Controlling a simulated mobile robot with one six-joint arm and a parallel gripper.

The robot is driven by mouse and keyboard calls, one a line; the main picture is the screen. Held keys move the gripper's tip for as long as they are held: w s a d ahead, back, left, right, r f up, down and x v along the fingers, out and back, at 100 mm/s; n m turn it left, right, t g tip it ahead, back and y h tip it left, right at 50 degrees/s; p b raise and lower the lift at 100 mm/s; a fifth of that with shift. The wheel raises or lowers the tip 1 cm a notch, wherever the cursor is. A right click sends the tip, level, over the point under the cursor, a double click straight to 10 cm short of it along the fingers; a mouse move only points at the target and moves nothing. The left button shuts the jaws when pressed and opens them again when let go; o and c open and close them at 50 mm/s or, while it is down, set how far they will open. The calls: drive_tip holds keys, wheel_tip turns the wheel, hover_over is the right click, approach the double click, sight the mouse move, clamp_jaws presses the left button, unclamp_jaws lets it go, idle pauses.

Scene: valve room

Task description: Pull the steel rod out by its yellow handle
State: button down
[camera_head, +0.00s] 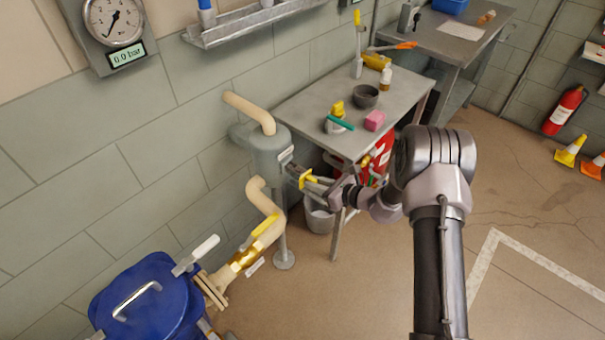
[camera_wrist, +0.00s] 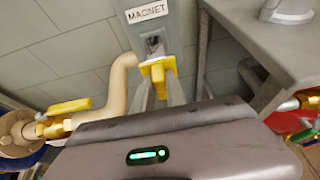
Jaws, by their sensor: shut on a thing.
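The yellow handle (camera_head: 306,180) stands at the side of a grey cylindrical housing (camera_head: 268,150) on a post by the wall. In the wrist view the yellow handle (camera_wrist: 158,70) is just in front of the housing (camera_wrist: 155,20), which bears a "MAGNET" label. My gripper (camera_head: 316,183) reaches in from the right and is shut on the handle. Its fingers (camera_wrist: 160,92) lie on either side of the handle's lower part in the wrist view. I cannot make out the steel rod clearly; a dark opening shows just behind the handle.
A grey table (camera_head: 310,95) with small items stands close behind my gripper, its legs near my arm. A grey bucket (camera_head: 320,218) is below. A pipe with a yellow-handled valve (camera_head: 262,232) and a blue vessel (camera_head: 150,300) are at left.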

drive_tip(key=s+d, duration=0.7)
drive_tip(key=d, duration=0.2)
drive_tip(key=shift+s+d, duration=0.15)
drive_tip(key=c, duration=1.4)
unclamp_jaws()
drive_tip(key=shift+o, duration=0.2)
drive_tip(key=p+v, duration=0.5)
drive_tip(key=v, duration=1.2)
drive_tip(key=shift+r, duration=0.2)
